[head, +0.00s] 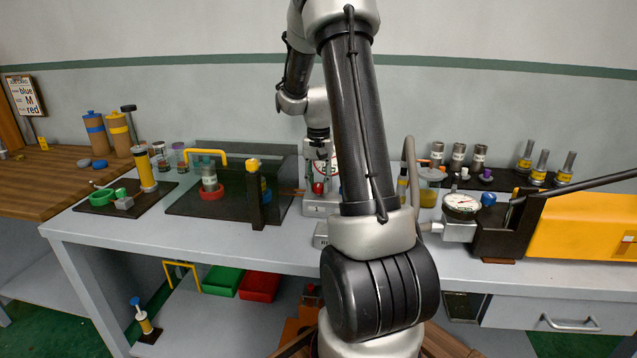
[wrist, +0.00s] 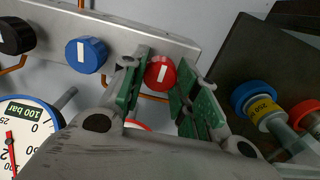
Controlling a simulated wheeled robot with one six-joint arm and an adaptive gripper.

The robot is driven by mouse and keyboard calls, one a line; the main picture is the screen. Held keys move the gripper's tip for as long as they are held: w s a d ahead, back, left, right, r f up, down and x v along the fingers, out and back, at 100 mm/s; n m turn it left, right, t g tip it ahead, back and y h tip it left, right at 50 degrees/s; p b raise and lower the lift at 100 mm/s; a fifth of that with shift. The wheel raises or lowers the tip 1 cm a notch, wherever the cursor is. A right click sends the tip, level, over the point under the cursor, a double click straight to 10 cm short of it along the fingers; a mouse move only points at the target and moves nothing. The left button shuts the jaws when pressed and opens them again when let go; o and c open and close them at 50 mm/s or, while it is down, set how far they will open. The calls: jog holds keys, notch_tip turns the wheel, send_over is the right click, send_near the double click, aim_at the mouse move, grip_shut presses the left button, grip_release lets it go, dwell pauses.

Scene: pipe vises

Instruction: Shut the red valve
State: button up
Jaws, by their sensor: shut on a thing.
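The red valve (wrist: 160,73) is a round knob with a white mark on its face, seen between my fingertips in the wrist view. The mark runs nearly upright in that picture. In the head view the red valve (head: 318,187) shows small, just below my gripper (head: 318,160). My gripper (wrist: 161,80), with green finger pads, is shut on the red valve, one finger on each side. The knob sits on a grey metal panel (wrist: 130,35). My arm hides part of the panel in the head view.
A blue knob (wrist: 86,55) and a black knob (wrist: 15,35) sit left of the red one, with copper pipes below. A pressure gauge (wrist: 25,130) stands close by at the lower left. A dark plate with capped cylinders (wrist: 265,110) lies to the right.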

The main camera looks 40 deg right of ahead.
aim_at(318, 184)
jog(key=shift+w+r, duration=0.1)
dwell(0.3)
jog(key=o, duration=1)
jog(key=shift+o, duration=0.2)
notch_tip(318, 184, up, 12)
jog(key=s+a+r+n+t, duration=0.2)
jog(key=s+a+n, duration=0.2)
jog(key=s+a, duration=0.5)
jog(key=s+a+r+n+t, duration=0.2)
jog(key=s+a+n, duration=0.3)
jog(key=s+a, duration=0.4)
jog(key=shift+s+a+r+n, duration=0.2)
jog(key=shift+s+n, duration=0.1)
jog(key=shift+s, duration=2.1)
